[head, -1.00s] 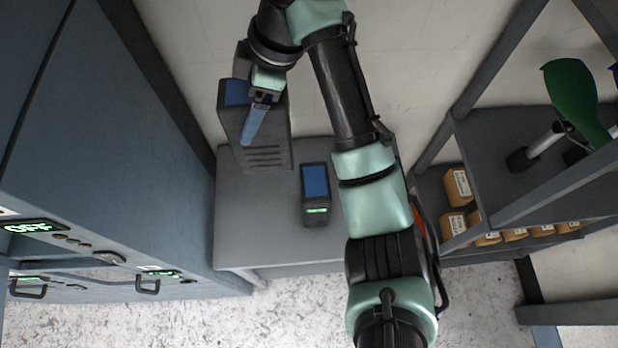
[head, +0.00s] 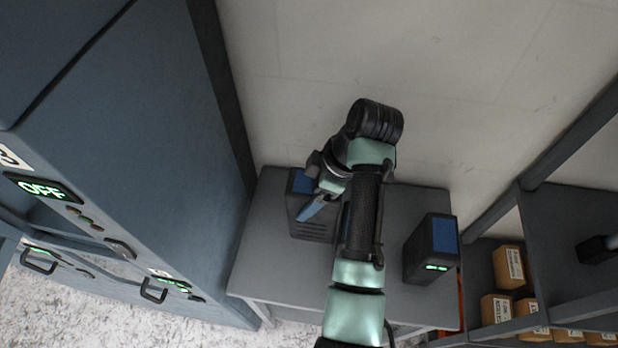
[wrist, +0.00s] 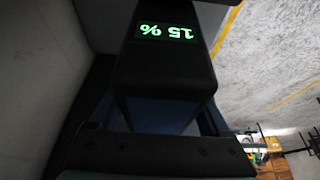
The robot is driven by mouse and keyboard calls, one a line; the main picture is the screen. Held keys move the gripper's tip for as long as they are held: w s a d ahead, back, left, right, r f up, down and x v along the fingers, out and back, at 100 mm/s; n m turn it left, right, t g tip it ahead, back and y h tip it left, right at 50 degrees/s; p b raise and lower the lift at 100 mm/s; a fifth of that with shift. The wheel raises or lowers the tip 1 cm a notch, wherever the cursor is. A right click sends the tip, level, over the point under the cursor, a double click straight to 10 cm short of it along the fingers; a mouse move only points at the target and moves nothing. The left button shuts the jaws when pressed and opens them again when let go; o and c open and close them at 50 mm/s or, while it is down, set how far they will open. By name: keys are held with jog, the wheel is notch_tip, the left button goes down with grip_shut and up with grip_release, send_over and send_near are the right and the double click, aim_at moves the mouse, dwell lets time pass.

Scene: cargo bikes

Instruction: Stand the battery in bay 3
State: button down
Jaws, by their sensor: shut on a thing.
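A dark battery with a blue top (head: 318,228) is in my gripper (head: 318,207) over the back left of the grey table in the head view. It looks roughly upright. The arm hides its right part, and I cannot tell whether its base touches the table. In the wrist view the battery (wrist: 165,75) fills the middle, and its green display reads 15 %, upside down. The blue-grey cabinet (head: 145,130) stands at left. A partly cut-off label (head: 10,157) above its OFF display (head: 42,188) seems to end in 3. The bay's inside is mostly hidden.
A second battery (head: 430,250) with green lights stands on the right of the table (head: 270,265). A shelf rack (head: 560,205) with cardboard boxes (head: 509,266) stands at right. A pale wall closes the back. Cabinet handles (head: 153,290) stick out low at left.

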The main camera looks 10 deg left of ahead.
aim_at(321, 227)
jog(key=shift+w+f+p, duration=0.1)
jog(key=shift+f+p, duration=0.2)
jog(key=shift+f, duration=4.1)
jog(key=shift+c, duration=1)
grip_release()
jog(key=shift+f, duration=0.2)
jog(key=shift+o, duration=1)
jog(key=shift+s, duration=0.2)
jog(key=shift+r, duration=0.15)
